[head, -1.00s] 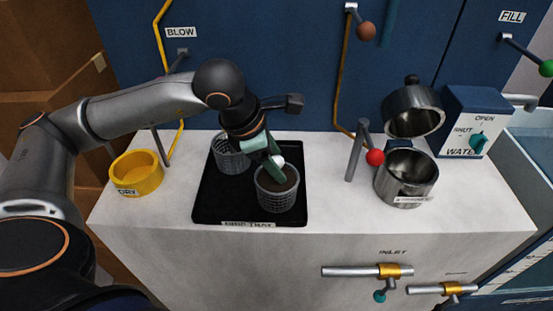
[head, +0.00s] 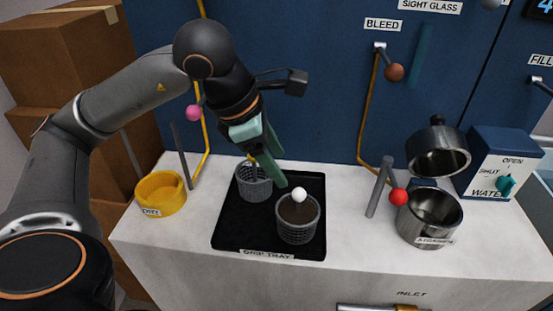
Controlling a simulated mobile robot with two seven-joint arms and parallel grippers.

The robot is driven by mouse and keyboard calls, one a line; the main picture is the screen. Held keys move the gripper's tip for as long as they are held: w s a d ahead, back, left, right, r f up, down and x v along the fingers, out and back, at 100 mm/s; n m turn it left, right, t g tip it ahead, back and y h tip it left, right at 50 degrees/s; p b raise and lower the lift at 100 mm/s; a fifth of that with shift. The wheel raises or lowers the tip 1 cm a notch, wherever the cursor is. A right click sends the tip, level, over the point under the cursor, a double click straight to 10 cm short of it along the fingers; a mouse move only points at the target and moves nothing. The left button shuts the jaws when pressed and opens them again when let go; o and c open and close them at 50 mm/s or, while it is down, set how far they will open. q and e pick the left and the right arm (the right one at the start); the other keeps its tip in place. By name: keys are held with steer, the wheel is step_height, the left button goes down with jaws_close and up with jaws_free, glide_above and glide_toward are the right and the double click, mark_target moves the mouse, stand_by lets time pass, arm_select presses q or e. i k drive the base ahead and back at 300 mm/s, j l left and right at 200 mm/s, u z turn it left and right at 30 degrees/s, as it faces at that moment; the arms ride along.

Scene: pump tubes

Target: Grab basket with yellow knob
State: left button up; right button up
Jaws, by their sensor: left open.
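Two grey mesh baskets stand on the black drip tray (head: 228,238). The rear-left basket (head: 254,186) has a small yellow knob (head: 250,157) above it, partly hidden by my left gripper. The front-right basket (head: 298,222) holds dark brown material and has a white knob (head: 299,195). My left gripper (head: 276,167) has teal fingers, is open and empty, and points down just right of the yellow knob, over the tray's rear half. The white knob is clear of the fingers. My right gripper is not in view.
A yellow bowl labelled DRY (head: 161,196) stands left of the tray. A steel pot (head: 429,216) with its lid (head: 437,152) raised stands right, beside a post and red knob (head: 398,196). The counter (head: 345,225) between tray and pot is clear.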

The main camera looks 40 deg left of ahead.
mark_target(255, 189)
steer(key=u, duration=1.35)
